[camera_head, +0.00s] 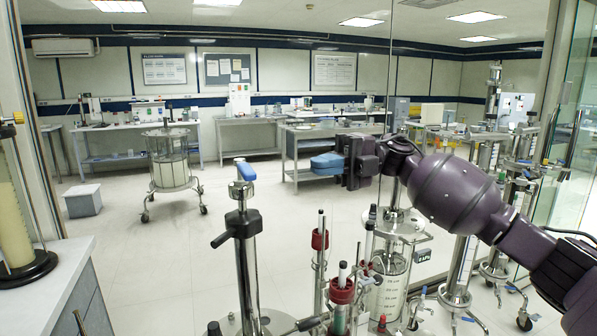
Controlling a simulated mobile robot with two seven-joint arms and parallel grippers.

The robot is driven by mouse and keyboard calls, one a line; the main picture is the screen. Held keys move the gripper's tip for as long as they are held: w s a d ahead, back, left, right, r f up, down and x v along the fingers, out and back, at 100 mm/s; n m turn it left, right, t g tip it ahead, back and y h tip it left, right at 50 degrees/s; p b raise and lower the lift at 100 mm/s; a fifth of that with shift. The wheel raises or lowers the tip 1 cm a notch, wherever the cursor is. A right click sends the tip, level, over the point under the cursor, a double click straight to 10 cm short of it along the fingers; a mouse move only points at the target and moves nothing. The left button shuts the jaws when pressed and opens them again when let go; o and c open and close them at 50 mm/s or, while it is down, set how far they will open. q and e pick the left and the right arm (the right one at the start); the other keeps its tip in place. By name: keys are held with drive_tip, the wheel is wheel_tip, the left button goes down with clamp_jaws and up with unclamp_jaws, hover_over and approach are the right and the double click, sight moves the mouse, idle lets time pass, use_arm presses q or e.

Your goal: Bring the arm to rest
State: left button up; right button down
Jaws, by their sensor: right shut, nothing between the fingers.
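My right arm (455,190), dark purple, comes in from the right edge and reaches across to the middle of the camera_head view. Its gripper (324,163) has blue fingers pointing left; they are shut with nothing between them. The gripper is in the air, above and behind the front equipment in the picture. My left gripper does not show.
A steel column with a blue top (246,171) and black clamp stands front centre, left of the gripper. Red-collared rods (342,291) and a clear graduated column (390,280) stand below the arm. A white counter (60,275) is at left. Open floor (150,260) lies between.

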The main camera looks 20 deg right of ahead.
drive_tip(key=v, duration=0.4)
drive_tip(key=shift+s+d, duration=0.2)
drive_tip(key=w+a+r+m+t+y, duration=0.2)
drive_tip(key=w+r+m+t+y, duration=0.1)
drive_tip(key=w+r+t, duration=0.4)
wheel_tip(320, 180, down, 6)
drive_tip(key=a+m+t, duration=0.1)
drive_tip(key=m+t, duration=0.6)
drive_tip(key=t, duration=0.1)
wheel_tip(320, 180, down, 24)
drive_tip(key=s+d+m+t+h, duration=0.3)
drive_tip(key=m+t+h, duration=0.5)
drive_tip(key=m+h, duration=0.65)
drive_tip(key=s+d+f+m+g+h, duration=0.1)
drive_tip(key=s+f+m+g+h, duration=0.1)
drive_tip(key=s+f+m, duration=0.5)
drive_tip(key=s+d+f+m+g+h, duration=0.2)
drive_tip(key=s+f, duration=0.3)
drive_tip(key=f, duration=0.6)
drive_tip(key=s+f+m+g+h, duration=0.1)
drive_tip(key=s+f+m+g, duration=0.1)
drive_tip(key=s+f, duration=0.5)
drive_tip(key=s+d+f+m+g+h, duration=0.1)
drive_tip(key=s+f+m, duration=0.1)
drive_tip(key=s+f, duration=0.5)
drive_tip(key=s, duration=0.6)
drive_tip(key=shift+s+d+f+g, duration=0.15)
drive_tip(key=shift+d+f+g, duration=0.15)
drive_tip(key=shift+g, duration=0.1)
